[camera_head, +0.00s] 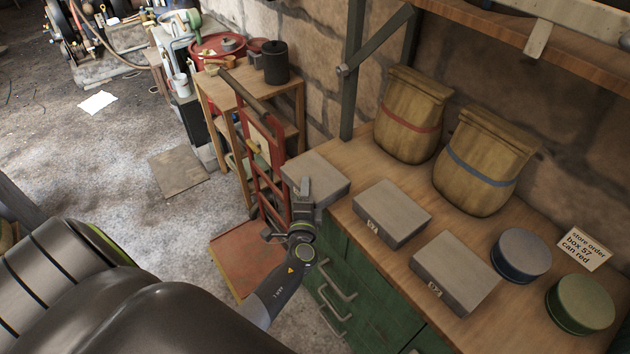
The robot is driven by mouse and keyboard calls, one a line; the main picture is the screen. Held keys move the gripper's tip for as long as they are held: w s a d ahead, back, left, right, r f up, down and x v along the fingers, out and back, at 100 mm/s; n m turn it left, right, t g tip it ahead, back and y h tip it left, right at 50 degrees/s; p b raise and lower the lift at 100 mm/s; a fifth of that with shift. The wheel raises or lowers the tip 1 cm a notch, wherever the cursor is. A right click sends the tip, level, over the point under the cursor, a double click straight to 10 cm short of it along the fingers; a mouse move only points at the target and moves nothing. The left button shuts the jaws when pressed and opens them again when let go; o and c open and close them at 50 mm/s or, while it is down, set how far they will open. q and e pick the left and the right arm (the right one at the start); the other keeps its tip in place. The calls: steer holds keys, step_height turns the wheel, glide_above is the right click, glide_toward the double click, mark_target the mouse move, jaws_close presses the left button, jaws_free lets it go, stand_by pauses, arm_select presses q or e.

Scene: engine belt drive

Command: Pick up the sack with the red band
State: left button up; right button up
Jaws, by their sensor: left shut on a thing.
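The sack with the red band (411,112) stands upright at the back of the wooden counter, against the stone wall. A similar sack with a blue band (484,160) stands just right of it. My left gripper (303,190) is well to the left of and below both sacks, at the counter's left end. It is shut on the near side of a grey box (318,175); the arm hides part of that box, and I cannot tell whether it rests on the counter. My right gripper is not in view.
Two more grey boxes (392,213) (455,272), a blue-grey can (521,255), a green can (580,304) and a note card (584,249) are on the counter (352,216). A metal post (354,70) and shelf (570,55) border the sacks. A red hand truck (266,150) stands left.

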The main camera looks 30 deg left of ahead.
arm_select(q)
steer(key=shift+r, duration=0.5)
step_height(320, 180, up, 27)
steer(key=p, duration=0.7)
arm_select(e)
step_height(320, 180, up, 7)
arm_select(q)
steer(key=s+d+r+m+t+h+b, duration=0.1)
steer(key=d+m+h+b, duration=0.4)
steer(key=d, duration=0.8)
steer(key=s+t+h+b, duration=0.1)
steer(key=h+b, duration=0.2)
steer(key=b, duration=0.1)
steer(key=shift+s+d+r+m+h, duration=0.2)
steer(key=shift+d+r+m+h, duration=0.1)
steer(key=shift+m+h, duration=0.1)
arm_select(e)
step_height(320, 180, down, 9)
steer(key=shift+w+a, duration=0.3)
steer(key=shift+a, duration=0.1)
